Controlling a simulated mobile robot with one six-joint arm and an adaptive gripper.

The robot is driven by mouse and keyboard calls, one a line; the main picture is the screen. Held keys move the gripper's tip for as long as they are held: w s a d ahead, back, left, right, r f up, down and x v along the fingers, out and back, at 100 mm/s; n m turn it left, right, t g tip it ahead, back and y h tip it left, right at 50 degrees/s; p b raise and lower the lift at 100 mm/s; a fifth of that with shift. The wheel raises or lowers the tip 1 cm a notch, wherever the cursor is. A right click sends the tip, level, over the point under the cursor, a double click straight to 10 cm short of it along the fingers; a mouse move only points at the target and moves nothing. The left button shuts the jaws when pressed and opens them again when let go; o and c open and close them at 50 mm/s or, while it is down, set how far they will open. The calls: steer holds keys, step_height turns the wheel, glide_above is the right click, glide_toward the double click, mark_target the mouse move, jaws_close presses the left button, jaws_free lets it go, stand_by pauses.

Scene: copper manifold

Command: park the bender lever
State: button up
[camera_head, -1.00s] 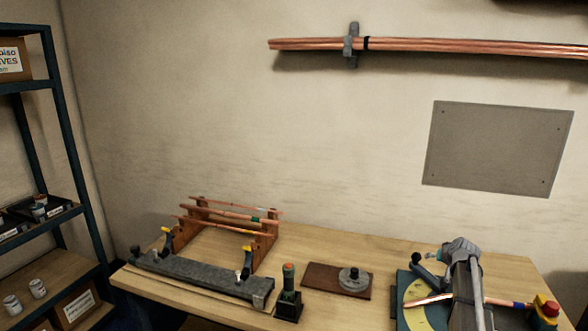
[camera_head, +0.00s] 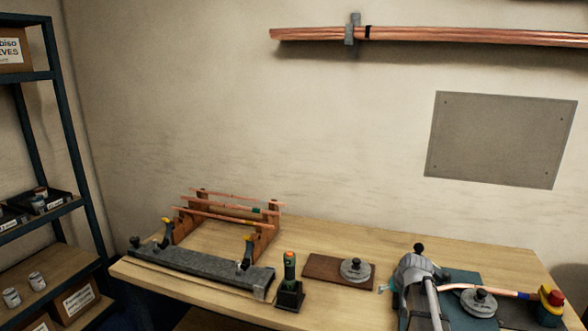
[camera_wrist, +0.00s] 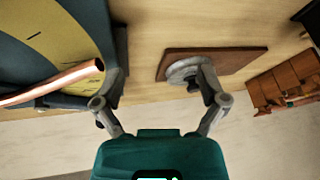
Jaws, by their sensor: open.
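The bender (camera_head: 455,278), with a teal base plate, stands at the right of the bench in the head view. A black ball knob (camera_head: 418,247), seemingly the lever's end, shows just behind my arm; the rest of the lever is hidden. In the wrist view the bender's yellow dial (camera_wrist: 75,38) fills the upper left, with a copper tube (camera_wrist: 55,84) across it. My gripper (camera_wrist: 160,60) is open, with nothing between its fingers. It is over the bench between the bender and a brown board, its left finger close to the bender's edge.
The brown board (camera_head: 322,267) carries a grey disc (camera_head: 355,269). A round grey former (camera_head: 478,301) sits on the bender, with a red-and-yellow button box (camera_head: 550,305) at its right. A green-handled tool (camera_head: 290,275) and a tube rack (camera_head: 265,235) stand left.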

steer(key=s+a+f+g+b, duration=0.2)
steer(key=s+a+f, duration=0.1)
steer(key=s+a, duration=0.4)
steer(key=s+a+f+n+g+h+b, duration=0.1)
steer(key=s+a+f+g+b, duration=0.1)
steer(key=s+a, duration=0.5)
steer(key=s+f+g, duration=0.1)
steer(key=s+f, duration=0.1)
steer(key=s, duration=0.4)
steer(key=shift+s+f+b, duration=0.2)
steer(key=shift+s+b, duration=0.15)
steer(key=shift+s, duration=0.05)
stand_by(2.5)
